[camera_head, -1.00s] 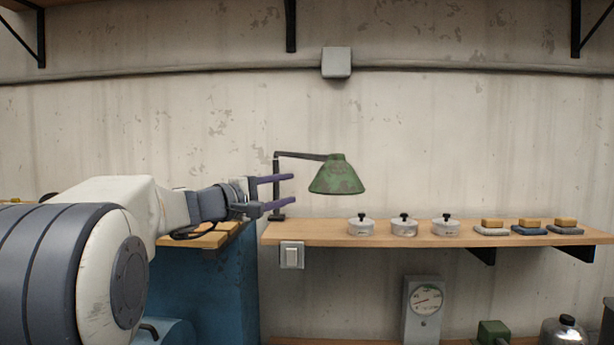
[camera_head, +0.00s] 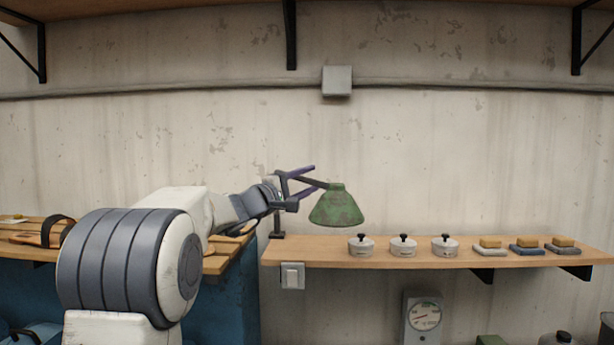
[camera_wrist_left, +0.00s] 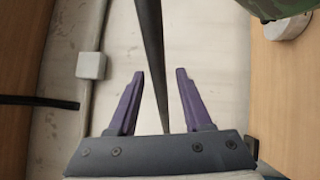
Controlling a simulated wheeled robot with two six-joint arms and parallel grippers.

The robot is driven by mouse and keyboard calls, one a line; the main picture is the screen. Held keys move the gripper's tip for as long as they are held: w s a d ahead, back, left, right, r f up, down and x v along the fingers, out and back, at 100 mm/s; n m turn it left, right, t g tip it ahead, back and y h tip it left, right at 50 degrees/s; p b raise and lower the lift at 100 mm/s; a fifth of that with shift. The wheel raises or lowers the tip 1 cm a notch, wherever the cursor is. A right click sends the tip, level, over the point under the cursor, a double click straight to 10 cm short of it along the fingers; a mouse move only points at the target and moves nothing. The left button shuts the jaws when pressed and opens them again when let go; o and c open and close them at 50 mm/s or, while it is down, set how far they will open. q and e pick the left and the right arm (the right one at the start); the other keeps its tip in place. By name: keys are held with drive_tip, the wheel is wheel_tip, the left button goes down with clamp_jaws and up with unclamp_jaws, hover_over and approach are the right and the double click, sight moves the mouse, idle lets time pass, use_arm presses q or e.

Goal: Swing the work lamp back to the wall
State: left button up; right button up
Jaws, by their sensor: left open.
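The work lamp has a worn green shade (camera_head: 337,206) on a thin dark arm (camera_head: 312,182), with its post and base (camera_head: 277,234) at the left end of the wall shelf. My left gripper (camera_head: 309,180) is open at the lamp arm, between post and shade. In the left wrist view the dark lamp arm (camera_wrist_left: 150,50) runs lengthwise between the two open purple fingers (camera_wrist_left: 158,100); I cannot tell whether either finger touches it. The green shade (camera_wrist_left: 275,8) shows at that view's top right corner. The top of the post is hidden behind my gripper. My right gripper is not in view.
The wooden shelf (camera_head: 320,254) carries several white lidded pots (camera_head: 403,246) and several sponges on folded cloths (camera_head: 490,245). A grey junction box (camera_head: 337,81) and pipe run along the wall above. A wooden bench top (camera_head: 215,262) stands at left.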

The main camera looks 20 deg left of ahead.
use_arm(q)
clamp_jaws()
drive_tip(key=shift+f, duration=0.1)
idle(1.3)
